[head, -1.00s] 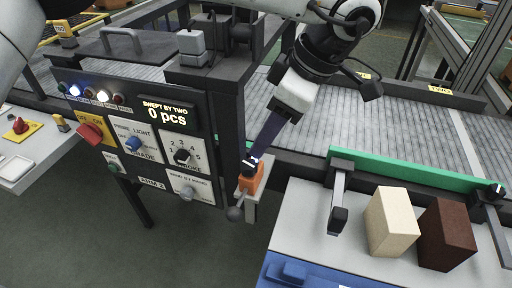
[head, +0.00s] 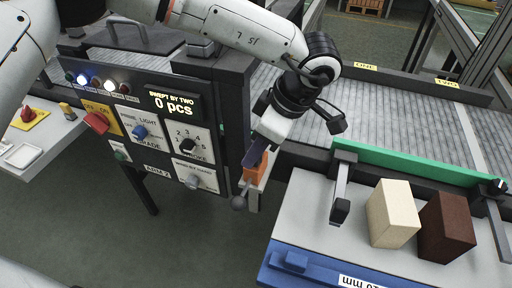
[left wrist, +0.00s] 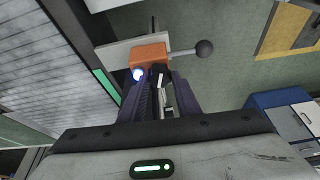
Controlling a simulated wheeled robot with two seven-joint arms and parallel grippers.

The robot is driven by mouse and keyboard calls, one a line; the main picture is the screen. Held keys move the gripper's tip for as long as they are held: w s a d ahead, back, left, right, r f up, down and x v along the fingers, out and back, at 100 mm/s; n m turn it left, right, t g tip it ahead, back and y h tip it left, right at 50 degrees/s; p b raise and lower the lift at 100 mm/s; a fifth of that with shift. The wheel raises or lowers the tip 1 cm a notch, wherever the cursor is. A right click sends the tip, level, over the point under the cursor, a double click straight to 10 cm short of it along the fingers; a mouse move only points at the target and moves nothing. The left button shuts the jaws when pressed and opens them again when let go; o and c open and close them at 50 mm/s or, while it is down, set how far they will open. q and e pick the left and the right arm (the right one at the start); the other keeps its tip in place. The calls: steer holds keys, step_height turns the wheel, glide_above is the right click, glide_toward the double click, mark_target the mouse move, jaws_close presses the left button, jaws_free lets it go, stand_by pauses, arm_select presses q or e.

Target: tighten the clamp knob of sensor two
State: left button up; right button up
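An orange sensor block (head: 256,168) sits on a pale bracket beside the right edge of the control panel. A lever with a dark ball end (head: 239,202) sticks out from it. My left gripper (head: 252,160) reaches down to the block from above, its dark fingers overlapping it. In the left wrist view the orange block (left wrist: 148,54) lies just beyond the fingertips (left wrist: 160,82), with a blue light on it and the ball (left wrist: 204,48) to its right. The fingers are apart, with a small black-and-white part between them; contact is unclear. My right gripper is out of view.
The control panel (head: 160,168) with knobs and a "0 pcs" display stands left of the sensor. A grey conveyor (head: 400,125) with a green rail (head: 415,166) runs behind. A cream block (head: 392,214) and a brown block (head: 446,225) stand on the grey table at right.

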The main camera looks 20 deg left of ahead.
arm_select(q)
steer(key=c, duration=0.5)
